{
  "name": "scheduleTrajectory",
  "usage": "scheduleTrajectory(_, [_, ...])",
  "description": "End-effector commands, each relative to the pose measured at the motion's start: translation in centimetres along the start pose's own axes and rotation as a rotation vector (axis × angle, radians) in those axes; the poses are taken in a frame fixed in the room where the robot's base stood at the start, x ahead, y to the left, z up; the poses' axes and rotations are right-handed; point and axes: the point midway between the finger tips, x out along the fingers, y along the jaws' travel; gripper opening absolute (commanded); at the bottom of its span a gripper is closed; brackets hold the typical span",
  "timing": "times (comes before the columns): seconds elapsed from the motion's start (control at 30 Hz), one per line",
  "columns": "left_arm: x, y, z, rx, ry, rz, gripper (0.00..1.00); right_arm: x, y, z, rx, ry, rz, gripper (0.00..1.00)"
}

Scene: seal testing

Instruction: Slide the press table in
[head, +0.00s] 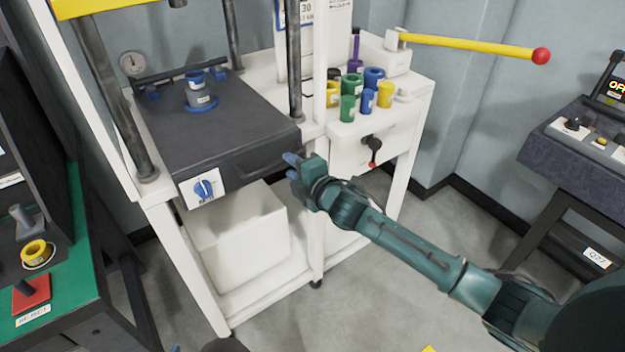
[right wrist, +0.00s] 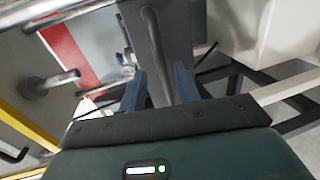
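The press table (head: 240,125) is a dark grey slab in the white press frame, with its front edge towards me. A blue-and-grey seal part (head: 200,92) stands upright on it. My right gripper (head: 291,166) is at the table's front right edge. In the right wrist view its blue fingers (right wrist: 160,90) are apart, with the dark grey slab and a curved bar showing beyond and between them. I cannot tell whether they touch it. My left gripper is not clearly in view.
Several coloured rings and cups (head: 367,88) stand on the white side bench at the right. A yellow lever (head: 470,46) with a red knob sticks out above it. A green-topped bench (head: 70,270) is at the left, a console (head: 580,135) at the right. Floor in front is clear.

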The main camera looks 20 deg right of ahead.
Motion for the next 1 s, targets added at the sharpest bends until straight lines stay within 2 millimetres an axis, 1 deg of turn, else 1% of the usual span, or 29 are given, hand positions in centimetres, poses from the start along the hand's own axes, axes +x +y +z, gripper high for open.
scheduleTrajectory(0.03, [0.0,-0.1,0.0,0.001,-0.001,-0.001,0.81,-0.7,-0.1,0.1,0.000,0.000,-0.001,0.32])
scheduleTrajectory(0.3, [0.0,-0.2,0.0,0.002,-0.002,-0.003,0.81,-4.2,0.0,0.0,0.001,0.000,0.000,0.32])
scheduleTrajectory(0.5, [0.0,-0.2,0.0,0.002,-0.002,-0.003,0.81,-6.4,0.0,0.0,0.000,0.000,0.001,0.32])
scheduleTrajectory(0.7, [0.0,-0.1,0.1,0.001,-0.002,-0.003,0.81,-7.5,0.1,0.0,-0.001,0.000,0.002,0.32])
scheduleTrajectory(1.0, [0.0,0.0,0.0,-0.002,-0.001,-0.002,0.81,-7.7,0.1,0.0,0.000,-0.001,0.002,0.32])
